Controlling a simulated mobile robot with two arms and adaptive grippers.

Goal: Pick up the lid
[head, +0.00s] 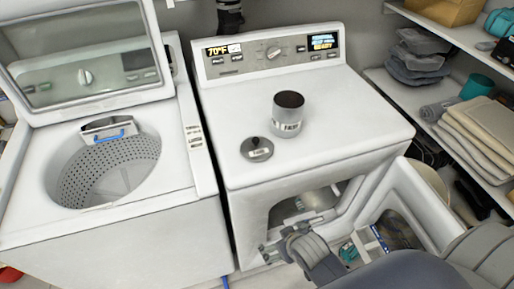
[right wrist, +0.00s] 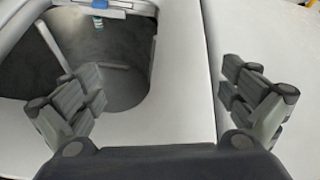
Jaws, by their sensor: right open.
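A round grey lid (head: 257,149) with a small dark knob and a pale label lies flat on top of the white dryer (head: 345,128). A grey cylindrical canister (head: 289,120) with a label and dark contents stands open behind it and to its right. My right gripper (head: 283,245) is in front of the dryer, lower than its top and apart from the lid. In the right wrist view its fingers (right wrist: 165,92) are spread wide with nothing between them. The lid does not show in that view. My left gripper is not in view.
The dryer's front door (head: 408,205) hangs open at the right, near my right arm. A washer (head: 75,235) with its top lid (head: 85,60) raised stands at the left. Shelves at the right hold folded towels (head: 485,130) and dark cloths (head: 417,55).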

